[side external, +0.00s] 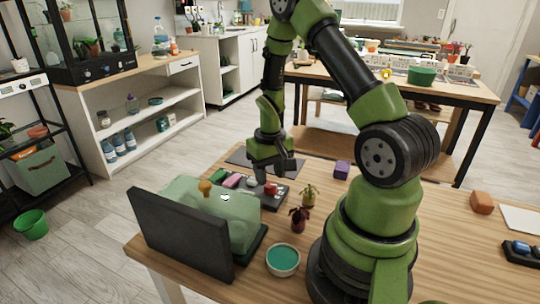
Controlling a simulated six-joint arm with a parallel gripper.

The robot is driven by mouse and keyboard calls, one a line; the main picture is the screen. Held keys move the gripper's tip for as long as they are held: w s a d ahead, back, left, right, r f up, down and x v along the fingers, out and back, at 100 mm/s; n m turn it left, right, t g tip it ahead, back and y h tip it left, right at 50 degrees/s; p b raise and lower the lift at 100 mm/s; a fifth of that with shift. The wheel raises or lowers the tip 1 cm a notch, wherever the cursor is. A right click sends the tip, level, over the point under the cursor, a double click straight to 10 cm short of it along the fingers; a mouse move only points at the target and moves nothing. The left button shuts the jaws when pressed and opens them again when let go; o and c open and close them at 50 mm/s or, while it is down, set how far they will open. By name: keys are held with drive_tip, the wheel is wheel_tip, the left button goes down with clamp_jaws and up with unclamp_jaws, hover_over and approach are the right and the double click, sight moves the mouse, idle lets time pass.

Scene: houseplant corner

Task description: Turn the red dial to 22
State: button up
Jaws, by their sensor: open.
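A dark control panel (272,202) lies on the wooden table behind the green machine-like box. A small red knob, which looks like the red dial (271,188), sits on this panel; its numbers and pointer are too small to read. My gripper (273,175) points down just above the panel, close to the red dial, with its fingers open. I cannot tell whether a finger touches the dial. Part of the panel is hidden behind the green box.
A green item (219,175) and a pink item (231,181) lie left of the dial. A green box with a black upright board (180,233) stands in front. Small plants (299,217), a teal bowl (283,260) and a purple block (342,169) are nearby.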

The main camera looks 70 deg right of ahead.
sight(270, 184)
wheel_tip(270, 184, up, 7)
idle(0.3)
drive_tip(key=w+a+r+t, duration=0.1)
drive_tip(key=a+r+t, duration=0.1)
drive_tip(key=a+r, duration=0.45)
drive_tip(key=s+a+r+n+t+y, duration=0.2)
drive_tip(key=s+a+r+t, duration=0.3)
drive_tip(key=s+a+r, duration=0.5)
wheel_tip(270, 184, up, 2)
drive_tip(key=shift+a+r+n, duration=0.25)
drive_tip(key=shift+a+n, duration=0.25)
drive_tip(key=shift+a, duration=0.25)
